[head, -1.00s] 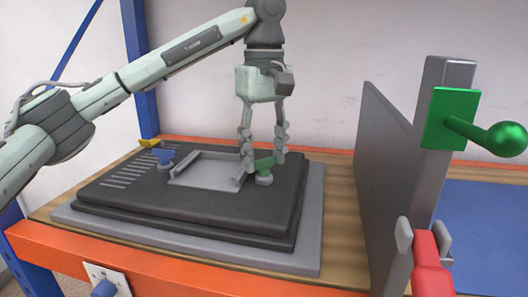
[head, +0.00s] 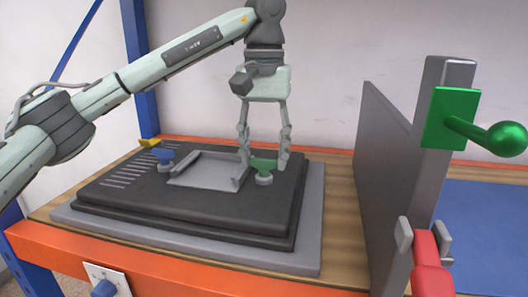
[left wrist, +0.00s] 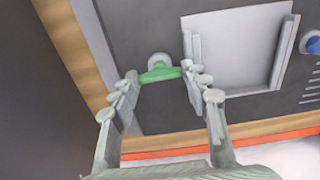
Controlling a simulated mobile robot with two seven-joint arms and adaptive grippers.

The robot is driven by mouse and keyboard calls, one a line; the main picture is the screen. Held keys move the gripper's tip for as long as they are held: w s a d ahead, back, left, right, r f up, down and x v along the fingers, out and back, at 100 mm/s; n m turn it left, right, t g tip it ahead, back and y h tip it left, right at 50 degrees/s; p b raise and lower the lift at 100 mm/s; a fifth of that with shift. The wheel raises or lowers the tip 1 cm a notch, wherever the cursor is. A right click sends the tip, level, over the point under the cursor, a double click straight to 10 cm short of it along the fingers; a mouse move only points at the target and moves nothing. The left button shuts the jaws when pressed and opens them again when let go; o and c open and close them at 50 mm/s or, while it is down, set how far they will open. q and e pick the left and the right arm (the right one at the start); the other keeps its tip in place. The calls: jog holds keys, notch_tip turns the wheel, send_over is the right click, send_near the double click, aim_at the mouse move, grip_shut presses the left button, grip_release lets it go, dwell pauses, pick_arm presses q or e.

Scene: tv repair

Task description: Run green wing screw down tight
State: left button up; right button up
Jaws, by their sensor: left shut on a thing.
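The green wing screw (head: 263,164) stands on a round grey base at the right of the black TV back panel (head: 205,212), beside a grey rectangular bay (head: 208,172). My left gripper (head: 265,165) points straight down, with one finger on each side of the green wings. It is shut on them. In the left wrist view the green wing (left wrist: 160,75) lies between the fingertips (left wrist: 160,82), spanning from one to the other. Whether the screw is seated cannot be told. My right gripper is not in view.
A blue wing screw (head: 163,156) and a yellow one (head: 149,142) stand at the panel's left. A tall grey partition (head: 385,170) rises at right, with a green ball-ended lever (head: 500,137) and a red handle (head: 430,265). A blue mat (head: 485,215) lies beyond.

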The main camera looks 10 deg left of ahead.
pick_arm(q)
jog(key=shift+w+r, duration=0.15)
jog(key=shift+r, duration=0.2)
jog(key=o, duration=1)
jog(key=shift+o, duration=0.8)
jog(key=shift+f+m, duration=0.15)
jog(key=shift+m, duration=0.15)
notch_tip(320, 180, up, 12)
